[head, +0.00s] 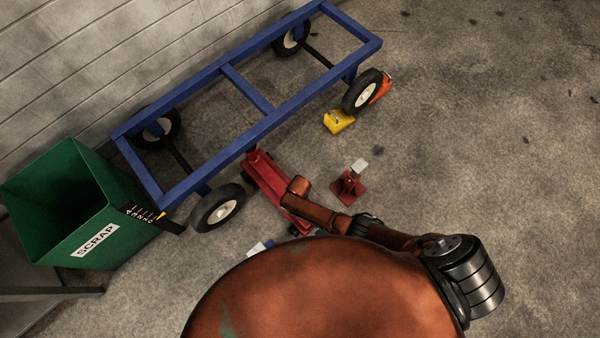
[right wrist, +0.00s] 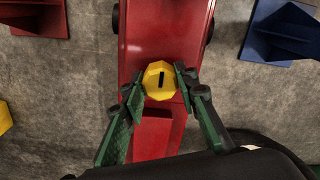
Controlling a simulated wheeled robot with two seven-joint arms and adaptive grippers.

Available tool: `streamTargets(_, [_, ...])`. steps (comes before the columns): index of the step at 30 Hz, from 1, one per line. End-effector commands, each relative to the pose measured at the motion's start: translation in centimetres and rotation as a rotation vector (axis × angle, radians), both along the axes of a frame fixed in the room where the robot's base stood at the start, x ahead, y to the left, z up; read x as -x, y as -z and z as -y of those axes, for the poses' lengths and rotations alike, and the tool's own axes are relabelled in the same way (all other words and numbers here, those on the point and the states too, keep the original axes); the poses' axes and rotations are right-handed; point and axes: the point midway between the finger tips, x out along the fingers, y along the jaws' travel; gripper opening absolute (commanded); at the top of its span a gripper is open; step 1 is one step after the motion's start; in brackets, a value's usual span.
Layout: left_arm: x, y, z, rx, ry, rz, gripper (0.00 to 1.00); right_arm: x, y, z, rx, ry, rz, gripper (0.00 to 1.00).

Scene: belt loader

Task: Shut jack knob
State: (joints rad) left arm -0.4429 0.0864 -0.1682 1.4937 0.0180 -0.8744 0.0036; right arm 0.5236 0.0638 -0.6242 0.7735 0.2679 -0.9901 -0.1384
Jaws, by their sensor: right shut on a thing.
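The red floor jack (head: 268,178) lies on the concrete, its front end by the near side of the blue cart frame. In the right wrist view the red jack body (right wrist: 166,45) runs up the picture. Its yellow knob (right wrist: 159,79) is faceted, with a dark slot mark standing nearly upright. My right gripper (right wrist: 160,84) has its green-and-black fingers on both sides of the knob, shut on it. In the head view my right arm covers the rear of the jack and hides the knob and the fingers. My left gripper is in neither view.
The blue cart frame (head: 238,85) stands on black wheels along the block wall. A green scrap bin (head: 124,232) stands at left. A red jack stand (head: 347,187), a yellow chock (head: 338,121) and an orange chock (head: 382,88) are on the floor. The floor at right is clear.

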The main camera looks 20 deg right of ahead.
Motion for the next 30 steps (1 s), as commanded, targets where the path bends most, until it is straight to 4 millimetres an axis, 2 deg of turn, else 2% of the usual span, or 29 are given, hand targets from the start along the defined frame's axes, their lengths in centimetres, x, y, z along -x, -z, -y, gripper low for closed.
streamTargets(13, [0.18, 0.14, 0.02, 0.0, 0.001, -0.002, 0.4, -0.25, -0.08, -0.31, -0.007, 0.011, 0.006, 0.04])
streamTargets(14, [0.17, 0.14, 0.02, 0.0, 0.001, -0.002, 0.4, -0.25, -0.08, -0.31, -0.006, 0.011, 0.005, 0.3])
streamTargets(15, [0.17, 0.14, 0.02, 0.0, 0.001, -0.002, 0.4, -0.24, -0.08, -0.29, -0.006, 0.011, 0.005, 0.33])
streamTargets(21, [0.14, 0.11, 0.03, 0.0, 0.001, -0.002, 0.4, -0.13, -0.05, -0.12, -0.003, 0.01, 0.003, 0.46])
streamTargets(30, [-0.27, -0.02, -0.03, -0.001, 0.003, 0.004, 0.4, -0.08, -0.12, -0.06, -0.002, 0.009, 0.002, 0.46])
